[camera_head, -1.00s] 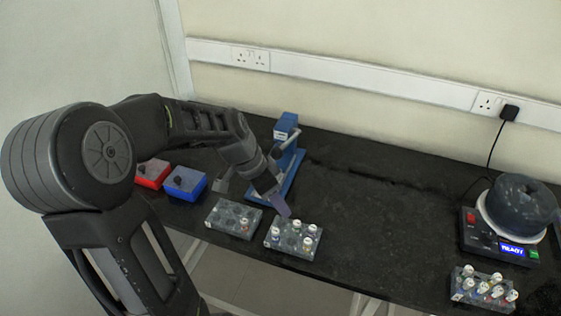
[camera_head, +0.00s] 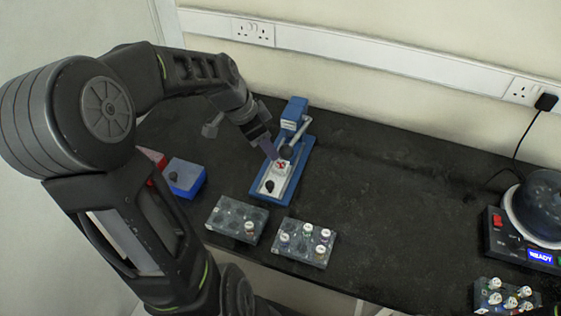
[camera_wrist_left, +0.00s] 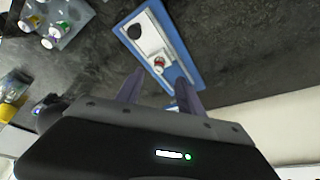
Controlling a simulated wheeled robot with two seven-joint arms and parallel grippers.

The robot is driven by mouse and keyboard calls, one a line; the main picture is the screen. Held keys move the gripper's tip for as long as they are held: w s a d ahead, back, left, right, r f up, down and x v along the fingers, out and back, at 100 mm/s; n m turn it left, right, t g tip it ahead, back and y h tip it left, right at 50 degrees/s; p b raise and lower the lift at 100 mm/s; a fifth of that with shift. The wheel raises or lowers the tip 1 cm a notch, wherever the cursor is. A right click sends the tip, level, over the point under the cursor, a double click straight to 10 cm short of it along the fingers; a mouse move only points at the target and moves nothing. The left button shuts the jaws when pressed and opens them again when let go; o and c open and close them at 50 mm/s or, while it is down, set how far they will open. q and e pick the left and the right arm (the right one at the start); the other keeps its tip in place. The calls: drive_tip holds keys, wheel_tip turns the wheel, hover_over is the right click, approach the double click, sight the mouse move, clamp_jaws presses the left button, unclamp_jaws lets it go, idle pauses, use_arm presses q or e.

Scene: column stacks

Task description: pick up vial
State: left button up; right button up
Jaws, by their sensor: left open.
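A vial with a red and white cap (camera_head: 281,165) stands on the pale plate of a blue-based device (camera_head: 258,190). In the left wrist view the same vial (camera_wrist_left: 159,62) is just beyond the fingertips, roughly in line with the gap. My left gripper (camera_head: 271,152) is open and empty, close to the vial; its spread fingers show in the left wrist view (camera_wrist_left: 159,79). Other vials sit in the front middle rack (camera_head: 304,256), and one vial (camera_head: 249,228) is in the rack left of it (camera_head: 222,232). My right gripper is not seen.
A blue box (camera_head: 184,178) and a partly hidden red box stand at the left. At the right are a dark round machine reading READY (camera_head: 540,256) and another vial rack (camera_head: 482,302). The bench between the device and that machine is clear.

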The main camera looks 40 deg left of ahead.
sight(281, 164)
use_arm(q)
drive_tip(key=shift+x, duration=0.9)
drive_tip(key=shift+f, duration=0.1)
drive_tip(key=p+x, duration=0.1)
drive_tip(key=x, duration=0.4)
drive_tip(key=shift+w+d, duration=0.1)
drive_tip(key=shift+w, duration=0.05)
drive_tip(key=shift+c, duration=0.5)
clamp_jaws()
